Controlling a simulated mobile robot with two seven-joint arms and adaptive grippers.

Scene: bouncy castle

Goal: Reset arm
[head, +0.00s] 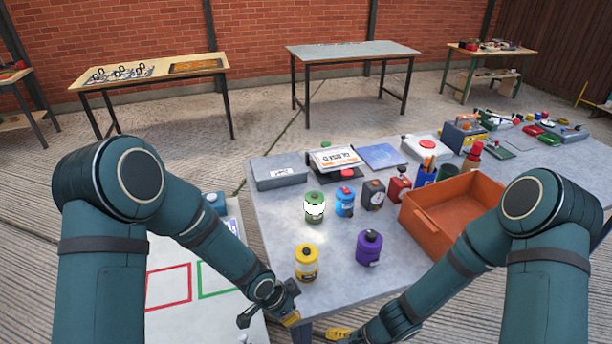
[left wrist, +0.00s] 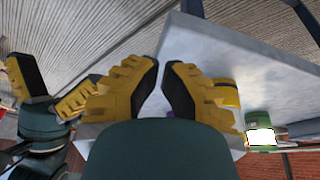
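My left gripper (head: 291,318) is low at the front left corner of the grey table (head: 275,226), in front of the yellow canister (head: 306,262). In the left wrist view its two yellow fingers (left wrist: 161,75) stand apart with a narrow gap at the tips and nothing seen between them. My right gripper (head: 338,333) is at the bottom edge of the head view, partly cut off. In the left wrist view it shows at the left (left wrist: 52,93), its fingers apart and empty. A purple canister (head: 368,248) stands upright behind the grippers, apart from them.
Green (head: 314,209), blue (head: 344,201), black (head: 372,195) and red (head: 398,185) items stand farther back. An orange crate (head: 422,224) is at the right, close to my right arm. A white surface with red and green outlines (head: 168,287) lies at the left, under my left arm.

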